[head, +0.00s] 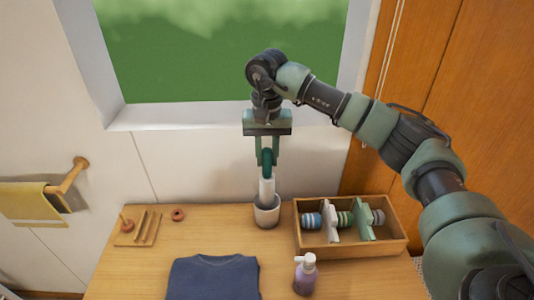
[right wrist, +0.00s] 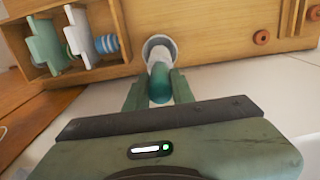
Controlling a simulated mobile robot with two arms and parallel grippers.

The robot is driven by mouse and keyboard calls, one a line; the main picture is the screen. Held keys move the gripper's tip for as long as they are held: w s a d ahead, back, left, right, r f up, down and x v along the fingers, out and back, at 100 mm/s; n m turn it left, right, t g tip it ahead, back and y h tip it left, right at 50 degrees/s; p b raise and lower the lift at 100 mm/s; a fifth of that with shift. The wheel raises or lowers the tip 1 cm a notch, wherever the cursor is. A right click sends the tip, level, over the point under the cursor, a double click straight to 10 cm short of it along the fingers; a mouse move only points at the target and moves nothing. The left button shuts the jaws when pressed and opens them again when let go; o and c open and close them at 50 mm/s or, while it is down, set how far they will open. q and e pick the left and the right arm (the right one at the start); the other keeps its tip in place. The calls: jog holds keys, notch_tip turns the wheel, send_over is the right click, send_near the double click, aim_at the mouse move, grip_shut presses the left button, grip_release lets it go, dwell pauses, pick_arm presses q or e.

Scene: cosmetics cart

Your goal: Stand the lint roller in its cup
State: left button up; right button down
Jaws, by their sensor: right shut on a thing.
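The lint roller (head: 267,187) has a white roller below and a dark teal handle on top. It is upright, and its lower end is within the mouth of the grey cup (head: 267,214) at the back of the table. Whether it touches the cup's bottom is hidden. My right gripper (head: 267,160) points down and is shut on the teal handle above the cup. In the right wrist view the handle (right wrist: 160,86) sits between the fingers, with the white roller leading into the cup (right wrist: 149,45). My left gripper is not in view.
A wooden box (head: 350,252) with striped rolls and a white and a green piece stands right of the cup. A slotted wooden stand (head: 138,230) and small ring (head: 178,215) are left.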

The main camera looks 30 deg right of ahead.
aim_at(267, 169)
notch_tip(267, 169, down, 2)
jog(key=shift+f+b, duration=0.25)
jog(key=shift+b, duration=0.45)
jog(key=shift+f+b, duration=1.05)
jog(key=shift+f, duration=0.5)
jog(key=c, duration=1.1)
grip_release()
jog(key=shift+r, duration=0.55)
notch_tip(267, 169, up, 7)
jog(key=shift+f+b, duration=0.1)
jog(key=shift+b, duration=0.9)
